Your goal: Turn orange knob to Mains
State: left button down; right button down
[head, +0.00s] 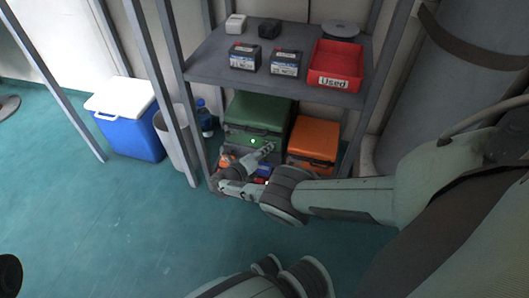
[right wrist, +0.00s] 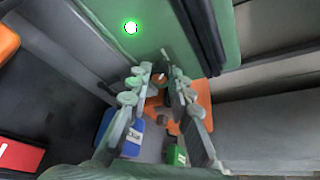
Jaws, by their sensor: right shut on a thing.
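My right gripper (head: 229,176) reaches low into the shelf, at the front of the green case. The right wrist view shows its two fingers (right wrist: 160,74) closed around a small orange part (right wrist: 158,91), apparently the orange knob. The fingers hide most of this part, and I cannot read its setting or any Mains mark. Orange also shows beside the gripper in the head view (head: 227,160). Near the fingers are a labelled blue piece (right wrist: 133,138) and a green labelled piece (right wrist: 176,155).
A green case (head: 262,108) with a glowing green light (head: 252,141) stands close behind the gripper. An orange case (head: 314,137) stands to its right. The upper shelf (head: 210,65) holds batteries and a red bin (head: 337,60). Shelf posts (head: 175,85) flank the space. The floor in front is clear.

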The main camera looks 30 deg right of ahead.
jog(key=shift+w+d+r, duration=0.1)
jog(key=shift+d, duration=0.05)
dwell(0.3)
jog(key=c, duration=1.6)
grip_release()
jog(key=shift+o, duration=1.2)
